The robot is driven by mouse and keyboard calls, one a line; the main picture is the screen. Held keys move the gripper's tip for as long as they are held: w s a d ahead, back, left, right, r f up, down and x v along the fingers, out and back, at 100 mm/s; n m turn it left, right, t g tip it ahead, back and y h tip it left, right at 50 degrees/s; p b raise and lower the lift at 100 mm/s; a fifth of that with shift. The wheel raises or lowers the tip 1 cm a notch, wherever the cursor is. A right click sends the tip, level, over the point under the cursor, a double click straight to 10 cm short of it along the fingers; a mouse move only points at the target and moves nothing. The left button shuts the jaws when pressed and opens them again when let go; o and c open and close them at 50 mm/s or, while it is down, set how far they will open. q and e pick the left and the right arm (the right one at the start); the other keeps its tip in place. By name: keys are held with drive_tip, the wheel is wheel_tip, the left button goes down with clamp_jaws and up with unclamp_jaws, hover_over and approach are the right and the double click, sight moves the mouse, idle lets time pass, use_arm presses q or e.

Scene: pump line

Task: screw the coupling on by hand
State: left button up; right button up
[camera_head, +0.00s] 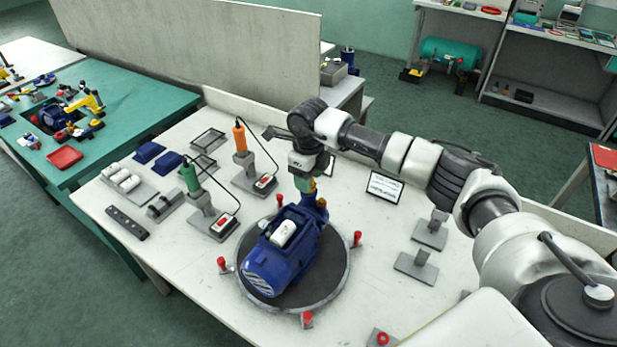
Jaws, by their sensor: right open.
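A blue pump (272,268) sits on a round dark turntable (256,298) in the middle of the white bench. A white cylinder (283,233) lies in the open top of the pump. My right gripper (306,190) points down just above the far end of the pump, beside its blue upright part (314,214). Its fingers are open but small in the picture, and a green and orange patch shows at them. I cannot tell which part is the coupling, or whether the fingers touch anything. My left gripper is out of view.
A green-handled tool (190,178) and an orange-handled tool (240,137) stand in holders left of the pump. Red-topped posts ring the turntable. A tray of white cylinders (123,179) lies at the far left. A small sign (384,187) and grey stands (416,267) are on the right.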

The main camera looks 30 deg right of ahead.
drive_tip(key=shift+f+n+b, duration=0.15)
drive_tip(key=shift+n+b, duration=0.5)
drive_tip(key=shift+n, duration=0.05)
drive_tip(key=shift+n+b, duration=0.3)
drive_tip(key=shift+n, duration=0.6)
drive_tip(key=shift+c, duration=0.3)
clamp_jaws()
drive_tip(key=shift+b, duration=0.3)
